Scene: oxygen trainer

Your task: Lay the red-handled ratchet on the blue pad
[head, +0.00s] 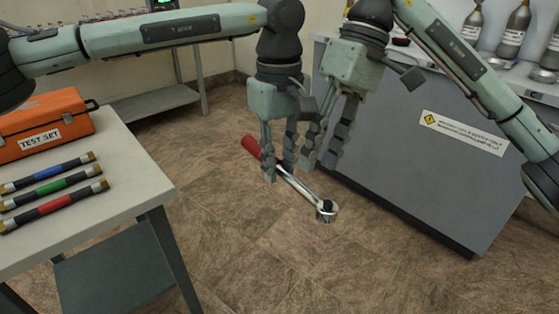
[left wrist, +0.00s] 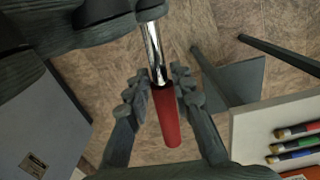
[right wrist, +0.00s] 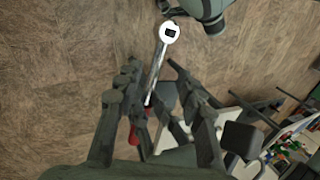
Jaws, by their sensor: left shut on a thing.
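The ratchet (head: 303,188) has a red handle, a shiny metal shaft and a round head. My left gripper (head: 278,170) is shut on it where the handle meets the shaft and holds it in the air above the floor. In the left wrist view the red handle (left wrist: 168,120) lies between the fingers. My right gripper (head: 318,163) is close beside the left one, with its fingers apart and empty. In the right wrist view the ratchet head (right wrist: 169,32) shows beyond the open fingers. I see no blue pad in any view.
A table (head: 118,172) at the left bears an orange test set case (head: 45,125) and several dark bars with coloured bands. A grey cabinet (head: 410,165) with bottles on top stands at the right. Open floor (head: 235,240) lies between them.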

